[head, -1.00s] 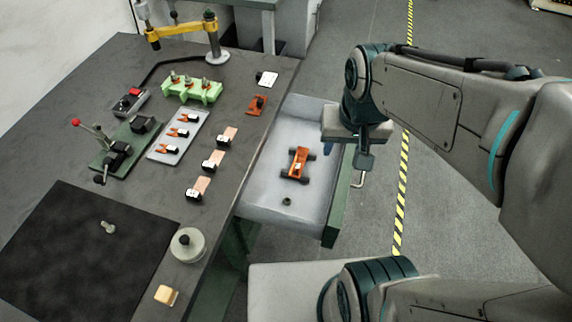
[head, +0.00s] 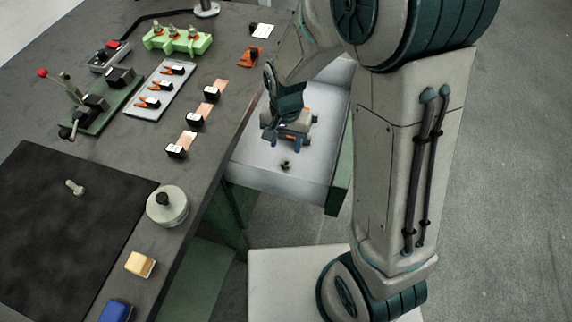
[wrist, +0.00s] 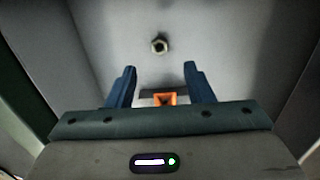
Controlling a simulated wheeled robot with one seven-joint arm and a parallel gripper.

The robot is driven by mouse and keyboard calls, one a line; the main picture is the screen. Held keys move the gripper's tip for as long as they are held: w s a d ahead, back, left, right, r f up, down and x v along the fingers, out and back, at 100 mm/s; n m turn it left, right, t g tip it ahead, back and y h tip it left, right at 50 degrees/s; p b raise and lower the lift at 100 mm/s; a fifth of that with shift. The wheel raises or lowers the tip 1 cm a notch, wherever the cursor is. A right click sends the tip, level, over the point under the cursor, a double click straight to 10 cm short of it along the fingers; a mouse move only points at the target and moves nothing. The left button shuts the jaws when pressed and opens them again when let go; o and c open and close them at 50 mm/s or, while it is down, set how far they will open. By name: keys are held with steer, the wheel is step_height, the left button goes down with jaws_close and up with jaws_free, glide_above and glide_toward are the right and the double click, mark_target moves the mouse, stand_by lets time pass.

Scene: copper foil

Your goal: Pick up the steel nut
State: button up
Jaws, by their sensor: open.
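The steel nut (head: 285,165) is a small dark ring on the floor of the open grey drawer (head: 250,170), near its front end. In the wrist view the nut (wrist: 159,45) lies flat and alone, ahead of my fingertips. My gripper (head: 284,146) points down over the drawer, just behind the nut in the head view. In the wrist view my gripper (wrist: 158,70) has two blue fingers spread apart with nothing between their tips. The nut is fully visible and apart from the fingers.
An orange and dark tool (wrist: 165,98) lies in the drawer under my gripper, mostly hidden. The drawer walls rise around this space. The workbench (head: 225,130) beside it holds copper strips, a green rack (head: 178,42) and a round pot (head: 168,207).

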mark_target(286, 163)
step_height(286, 163, down, 8)
steer(key=shift+f+b, duration=0.2)
steer(key=shift+b, duration=0.25)
jaws_close()
